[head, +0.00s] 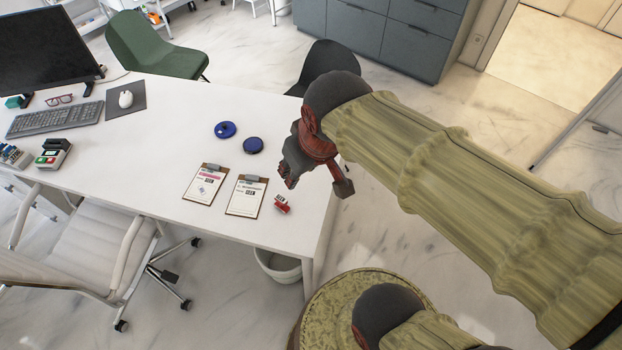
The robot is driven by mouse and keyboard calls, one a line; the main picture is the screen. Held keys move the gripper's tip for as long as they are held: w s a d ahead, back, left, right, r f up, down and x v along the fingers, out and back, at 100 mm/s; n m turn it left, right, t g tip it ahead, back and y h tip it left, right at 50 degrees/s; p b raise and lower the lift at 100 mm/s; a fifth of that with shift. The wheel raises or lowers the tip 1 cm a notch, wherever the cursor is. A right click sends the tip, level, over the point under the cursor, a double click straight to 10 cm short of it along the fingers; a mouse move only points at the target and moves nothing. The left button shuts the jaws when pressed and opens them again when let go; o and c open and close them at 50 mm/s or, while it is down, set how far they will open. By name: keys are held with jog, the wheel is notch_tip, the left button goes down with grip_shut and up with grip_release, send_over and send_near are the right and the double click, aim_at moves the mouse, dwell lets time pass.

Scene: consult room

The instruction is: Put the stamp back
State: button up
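A small red object with a pale label, which looks like the stamp (282,204), lies on the white desk (150,190) near its right end, just right of the clipboards. My gripper (287,181) is dark with a red wrist part and hangs over the desk's right edge region, just above the red object in the picture and apart from it. Its fingers are small and partly hidden, so their opening is unclear. A small block with green and red tops (52,154) stands at the desk's left; whether it is a stamp holder is unclear.
Two clipboards (246,196) (205,184) and two round blue items (225,130) (253,145) lie on the desk. A black chair (328,60) stands behind. The desk's middle is clear.

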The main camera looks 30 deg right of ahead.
jog(key=shift+m+t, duration=0.4)
jog(key=shift+t, duration=0.1)
jog(key=s, duration=0.2)
jog(key=s+r, duration=0.1)
jog(key=s, duration=0.1)
jog(key=shift+s+r, duration=0.2)
jog(key=shift+s, duration=0.05)
dwell(0.5)
